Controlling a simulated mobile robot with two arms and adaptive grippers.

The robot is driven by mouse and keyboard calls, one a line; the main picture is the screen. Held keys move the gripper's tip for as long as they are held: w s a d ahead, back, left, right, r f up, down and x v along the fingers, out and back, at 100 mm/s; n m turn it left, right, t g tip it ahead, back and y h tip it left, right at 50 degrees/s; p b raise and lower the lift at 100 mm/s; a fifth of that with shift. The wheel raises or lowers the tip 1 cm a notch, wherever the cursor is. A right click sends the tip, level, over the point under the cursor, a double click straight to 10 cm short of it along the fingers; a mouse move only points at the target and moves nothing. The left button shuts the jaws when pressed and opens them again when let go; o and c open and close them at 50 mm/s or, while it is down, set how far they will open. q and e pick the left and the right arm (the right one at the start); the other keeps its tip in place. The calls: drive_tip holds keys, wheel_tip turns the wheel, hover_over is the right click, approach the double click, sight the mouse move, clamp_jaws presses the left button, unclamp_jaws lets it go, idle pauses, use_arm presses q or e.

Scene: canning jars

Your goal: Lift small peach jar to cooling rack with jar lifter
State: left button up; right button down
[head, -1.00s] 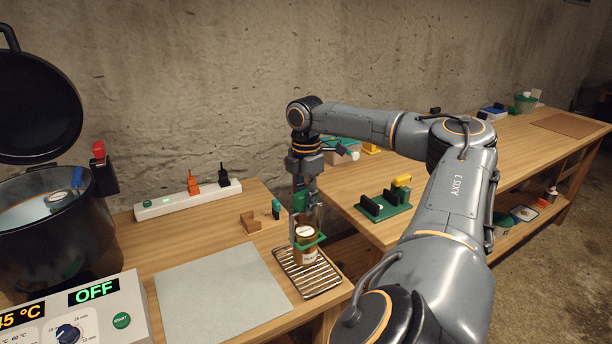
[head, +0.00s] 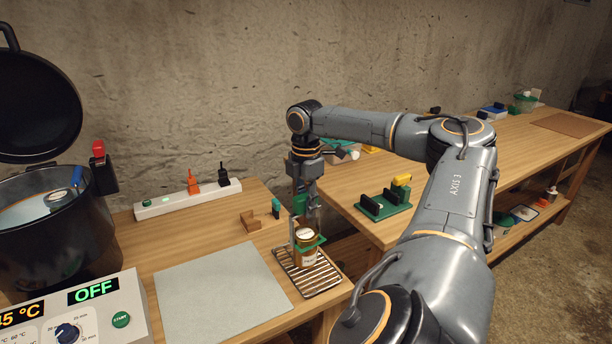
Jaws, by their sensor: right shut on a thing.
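My right gripper (head: 309,193) points down above the cooling rack and is shut on the jar lifter (head: 318,241), whose green lower part is around the jar. The small peach jar (head: 306,258), amber with a pale lid and a label, is upright in the lifter over the wire cooling rack (head: 322,280). I cannot tell whether the jar's base touches the rack. The gripper's fingers and the lifter's upper part overlap and are hard to separate. My left gripper is out of view.
A dark open pot (head: 100,235) with its raised lid (head: 38,105) stands at the left, behind a control panel (head: 95,315) reading OFF. A grey mat (head: 220,285) lies bare left of the rack. A wooden block (head: 250,222) sits behind it. Another bench stands at the right.

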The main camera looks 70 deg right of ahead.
drive_tip(key=shift+f, duration=0.35)
idle(0.6)
drive_tip(key=shift+s+f, duration=0.15)
drive_tip(key=shift+f, duration=0.1)
idle(0.5)
drive_tip(key=shift+a+p, duration=0.1)
drive_tip(key=shift+p, duration=0.75)
idle(1.0)
drive_tip(key=shift+s+a, duration=0.3)
drive_tip(key=shift+s, duration=0.3)
idle(0.6)
drive_tip(key=shift+s+a, duration=0.45)
drive_tip(key=shift+s, duration=0.35)
drive_tip(key=shift+s+a, duration=0.45)
drive_tip(key=shift+s, duration=0.3)
idle(1.7)
